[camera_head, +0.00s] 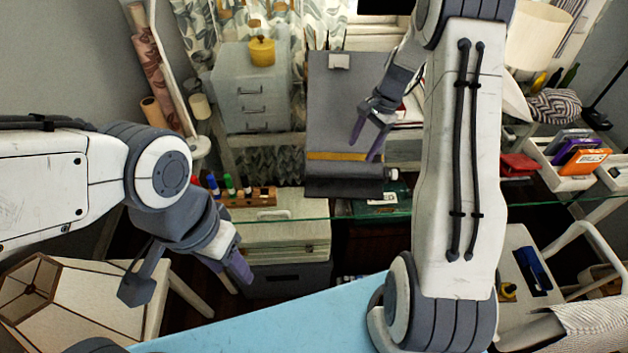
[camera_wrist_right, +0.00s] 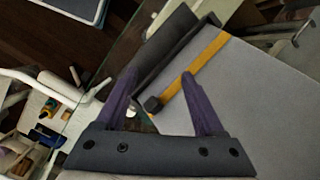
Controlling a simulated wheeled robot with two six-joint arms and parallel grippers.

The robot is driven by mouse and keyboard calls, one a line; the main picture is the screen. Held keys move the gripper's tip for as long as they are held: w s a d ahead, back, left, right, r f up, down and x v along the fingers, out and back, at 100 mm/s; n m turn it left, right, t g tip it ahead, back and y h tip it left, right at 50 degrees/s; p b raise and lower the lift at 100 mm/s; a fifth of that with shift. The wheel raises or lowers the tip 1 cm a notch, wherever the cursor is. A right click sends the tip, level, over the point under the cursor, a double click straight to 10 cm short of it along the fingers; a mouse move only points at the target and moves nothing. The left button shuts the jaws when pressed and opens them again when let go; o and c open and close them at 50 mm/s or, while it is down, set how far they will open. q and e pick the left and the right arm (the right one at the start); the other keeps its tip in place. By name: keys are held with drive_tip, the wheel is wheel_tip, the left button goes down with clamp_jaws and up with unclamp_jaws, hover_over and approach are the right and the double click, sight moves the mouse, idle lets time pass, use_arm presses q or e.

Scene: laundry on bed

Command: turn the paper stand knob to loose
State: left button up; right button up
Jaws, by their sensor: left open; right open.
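The paper stand (camera_head: 338,105) is an upright grey sheet with a yellow bar across its lower part and a dark roll below, at the back of the glass desk. In the right wrist view, its small black knob (camera_wrist_right: 153,104) sits at the end of the yellow bar (camera_wrist_right: 195,63). My right gripper (camera_head: 366,147) is open in front of the stand's lower right side. In the wrist view its purple fingers (camera_wrist_right: 159,78) appear on either side of the knob; I cannot tell whether they touch it. My left gripper (camera_head: 240,268) is open and empty at the lower left, away from the stand.
A wooden holder with several markers (camera_head: 247,196) stands left of the roll. A grey drawer unit (camera_head: 250,95) is behind it. A red box (camera_head: 518,164) and a white tray (camera_head: 545,173) of cases are to the right. A blue surface (camera_head: 270,322) lies in front.

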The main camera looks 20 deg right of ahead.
drive_tip(key=s+a+n+b, duration=0.3)
drive_tip(key=a, duration=0.4)
drive_tip(key=s+a+n+h+b, duration=0.1)
drive_tip(key=s+a+n+b, duration=0.2)
drive_tip(key=a, duration=0.5)
drive_tip(key=shift+n+g+b, duration=0.3)
drive_tip(key=shift+n+b, duration=0.25)
drive_tip(key=shift+n, duration=0.25)
drive_tip(key=shift+a, duration=0.1)
